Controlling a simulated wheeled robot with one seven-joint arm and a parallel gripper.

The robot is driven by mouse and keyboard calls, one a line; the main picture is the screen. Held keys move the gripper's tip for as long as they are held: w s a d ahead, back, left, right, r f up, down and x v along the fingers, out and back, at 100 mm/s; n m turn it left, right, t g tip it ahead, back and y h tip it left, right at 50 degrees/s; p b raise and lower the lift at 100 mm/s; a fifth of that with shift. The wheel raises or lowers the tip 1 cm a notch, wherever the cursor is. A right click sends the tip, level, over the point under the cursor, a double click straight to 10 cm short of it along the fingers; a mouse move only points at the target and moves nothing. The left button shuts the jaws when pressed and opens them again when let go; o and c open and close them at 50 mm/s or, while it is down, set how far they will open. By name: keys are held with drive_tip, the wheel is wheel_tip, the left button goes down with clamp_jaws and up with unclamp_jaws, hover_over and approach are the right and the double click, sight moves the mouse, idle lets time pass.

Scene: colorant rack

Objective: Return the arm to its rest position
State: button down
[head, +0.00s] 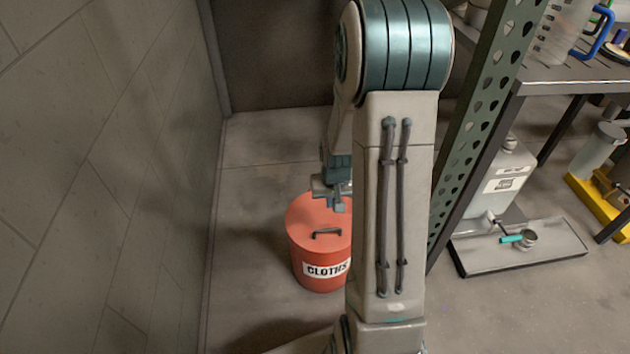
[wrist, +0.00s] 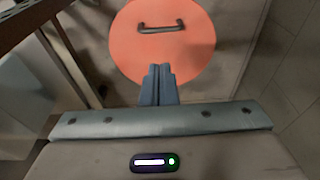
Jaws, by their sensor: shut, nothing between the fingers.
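My gripper (head: 338,203) points down just above a red-orange bin and is partly hidden behind my upright arm in the head view. The wrist view shows my gripper (wrist: 158,72) from above, its two fingers closed together with nothing between them. The bin (head: 305,245) has a closed lid, a dark handle and a label reading "CLOTHS". Its round lid (wrist: 170,58) lies below the fingertips in the wrist view; whether they touch it I cannot tell.
A grey wall (head: 110,180) runs along the left. A green perforated post (head: 485,110) and a shelf (head: 570,75) stand at the right. A white jug (head: 503,185) sits by a low tray (head: 520,255) on the floor. Bare floor (head: 255,180) lies left of the bin.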

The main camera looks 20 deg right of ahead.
drive_tip(key=s+a+r+n+p, duration=0.1)
drive_tip(key=s+a+r+p, duration=0.3)
drive_tip(key=r+p, duration=0.5)
drive_tip(key=s+a+r+n+p, duration=0.1)
drive_tip(key=s+a+r+p, duration=0.3)
drive_tip(key=r, duration=1.8)
drive_tip(key=s+a+r+n+p, duration=0.1)
drive_tip(key=s+a+r+p, duration=0.3)
drive_tip(key=r+p, duration=1)
drive_tip(key=s+r, duration=0.2)
drive_tip(key=s, duration=0.1)
drive_tip(key=shift+s+a+r+t+y, duration=0.25)
drive_tip(key=shift+s+t+y, duration=0.05)
drive_tip(key=shift+s, duration=0.05)
drive_tip(key=shift+d, duration=0.1)
